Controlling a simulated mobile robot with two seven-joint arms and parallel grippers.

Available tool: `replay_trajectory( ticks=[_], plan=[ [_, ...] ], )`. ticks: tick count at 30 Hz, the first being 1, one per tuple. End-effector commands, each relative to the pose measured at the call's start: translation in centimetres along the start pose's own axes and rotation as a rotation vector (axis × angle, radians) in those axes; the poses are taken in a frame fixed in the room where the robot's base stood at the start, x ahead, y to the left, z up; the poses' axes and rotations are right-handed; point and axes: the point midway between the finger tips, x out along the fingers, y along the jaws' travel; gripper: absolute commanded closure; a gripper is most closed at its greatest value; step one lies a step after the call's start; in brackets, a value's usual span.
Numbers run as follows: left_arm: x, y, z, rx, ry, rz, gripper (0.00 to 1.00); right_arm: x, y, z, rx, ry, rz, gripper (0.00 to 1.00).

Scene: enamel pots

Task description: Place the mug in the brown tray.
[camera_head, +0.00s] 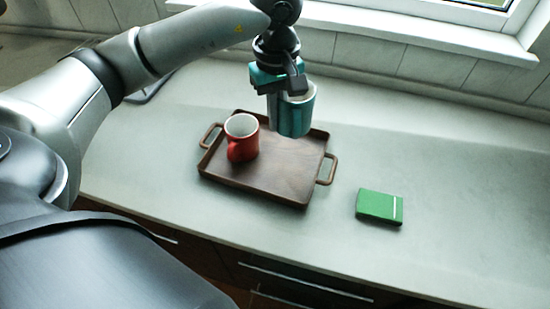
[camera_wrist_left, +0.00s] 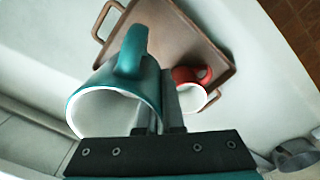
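A teal mug (camera_head: 293,115) is held upright in the air by my left gripper (camera_head: 284,92). In the head view it overlaps the far edge of the brown tray (camera_head: 285,188). In the left wrist view the teal mug (camera_wrist_left: 150,82) shows its white inside and its handle, and the fingers (camera_wrist_left: 165,112) are closed on its wall near the rim. A red mug (camera_head: 242,137) stands upright in the left part of the tray. It also shows in the left wrist view (camera_wrist_left: 190,75). My right gripper is in neither view.
A green box (camera_head: 379,206) with a white stripe lies on the grey counter (camera_head: 450,185), right of the tray. The tray has raised edges and a handle at each end. Its middle and right floor are bare. A tiled wall and window sill (camera_head: 420,35) run behind.

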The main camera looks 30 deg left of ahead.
Motion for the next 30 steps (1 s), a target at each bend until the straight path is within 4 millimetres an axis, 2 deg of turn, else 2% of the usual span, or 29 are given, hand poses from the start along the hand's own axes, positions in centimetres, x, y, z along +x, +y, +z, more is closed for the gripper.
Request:
replay_trajectory(
  ticks=[1, 3, 9, 17, 24, 30],
  plan=[
    [1.6, -0.1, 0.0, -0.002, -0.003, -0.003, 1.00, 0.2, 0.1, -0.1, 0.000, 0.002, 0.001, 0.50],
    [3.5, -0.1, 0.1, -0.001, -0.003, -0.003, 1.00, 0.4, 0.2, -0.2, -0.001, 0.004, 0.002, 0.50],
    [7.7, 0.0, 0.0, 0.001, -0.001, 0.001, 1.00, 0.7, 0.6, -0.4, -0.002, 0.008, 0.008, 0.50],
    [9.7, 0.0, 0.0, 0.002, 0.000, 0.002, 1.00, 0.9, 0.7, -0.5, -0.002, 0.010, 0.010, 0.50],
    [13.1, -0.1, 0.0, 0.002, 0.000, 0.002, 1.00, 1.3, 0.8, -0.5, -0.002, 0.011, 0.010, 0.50],
    [13.3, 0.0, 0.0, 0.003, 0.001, 0.004, 1.00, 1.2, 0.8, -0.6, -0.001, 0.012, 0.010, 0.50]
  ],
)
